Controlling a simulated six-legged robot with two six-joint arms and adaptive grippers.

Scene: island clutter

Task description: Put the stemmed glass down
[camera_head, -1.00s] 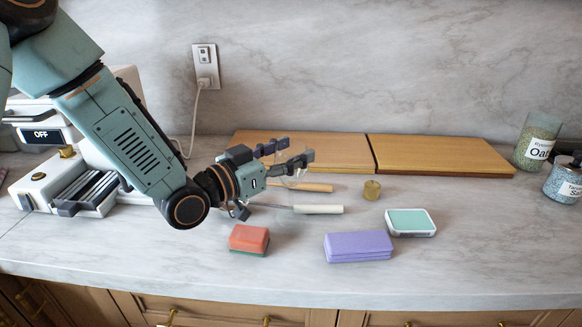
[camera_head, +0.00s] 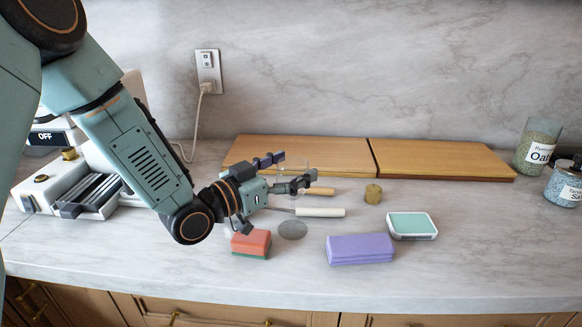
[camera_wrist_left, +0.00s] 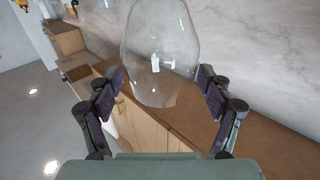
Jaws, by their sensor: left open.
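The stemmed glass (camera_head: 293,229) is clear and hard to see in the head view. Its round foot shows as a grey disc on the counter, in front of the white-handled tool, and its faint bowl stands between my left fingers. In the left wrist view the glass bowl (camera_wrist_left: 160,50) is large and lies between the two finger pads, with a gap visible on the left side. My left gripper (camera_head: 286,174) is open around the glass; it also shows in the left wrist view (camera_wrist_left: 158,92). My right gripper is not in view.
An orange sponge (camera_head: 251,243) sits just left of the glass foot. Wooden boards (camera_head: 440,158) lie behind. The front right counter is clear.

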